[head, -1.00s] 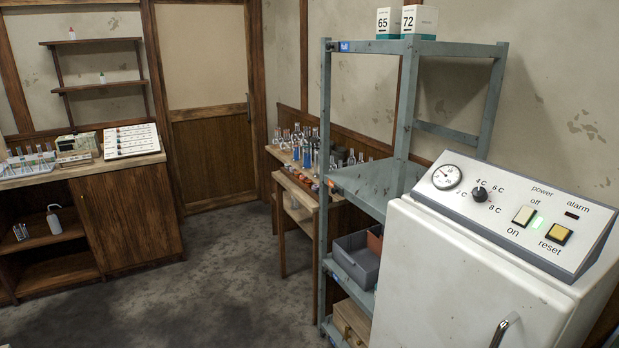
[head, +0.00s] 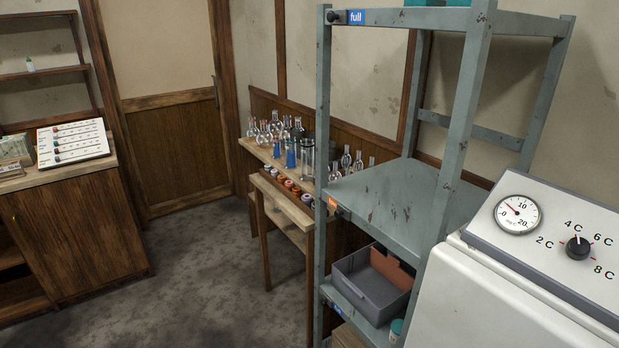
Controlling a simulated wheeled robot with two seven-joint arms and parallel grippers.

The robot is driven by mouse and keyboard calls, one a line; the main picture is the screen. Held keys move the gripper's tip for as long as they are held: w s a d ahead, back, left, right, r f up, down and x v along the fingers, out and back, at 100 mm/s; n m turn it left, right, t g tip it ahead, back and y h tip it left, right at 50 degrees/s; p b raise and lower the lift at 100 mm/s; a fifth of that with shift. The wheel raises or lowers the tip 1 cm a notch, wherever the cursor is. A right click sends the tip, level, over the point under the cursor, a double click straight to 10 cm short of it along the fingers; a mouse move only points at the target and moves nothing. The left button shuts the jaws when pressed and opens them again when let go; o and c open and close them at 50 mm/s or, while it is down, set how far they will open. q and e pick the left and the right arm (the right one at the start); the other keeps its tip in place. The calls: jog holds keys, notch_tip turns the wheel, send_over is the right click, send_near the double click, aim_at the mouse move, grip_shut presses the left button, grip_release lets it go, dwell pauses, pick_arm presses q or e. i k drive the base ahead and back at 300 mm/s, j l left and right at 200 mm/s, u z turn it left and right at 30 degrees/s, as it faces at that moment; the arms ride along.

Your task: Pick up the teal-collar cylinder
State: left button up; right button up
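I cannot make out a teal collar on any cylinder for certain. Clear upright cylinders (head: 308,158) stand among glassware on the wooden bench at the centre back, too small to tell their collars. Two blue pieces (head: 290,154) stand to the left of them. A small item with a teal top (head: 397,327) shows low on the metal rack, partly cut off by the white cabinet, and I cannot tell what it is. Neither of my grippers is in view.
The grey metal rack (head: 385,199) stands between the bench (head: 263,154) and the white cabinet with a dial (head: 518,215). A grey bin (head: 372,290) sits on its lower shelf. A wooden counter (head: 75,240) is at left. The floor (head: 205,285) between is clear.

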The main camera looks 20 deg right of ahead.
aim_at(291, 153)
jog(key=i+j+z, duration=0.15)
jog(key=i+z, duration=0.3)
jog(key=i+j+z, duration=0.4)
jog(key=i, duration=0.15)
jog(key=i+l, duration=0.05)
jog(key=l, duration=0.05)
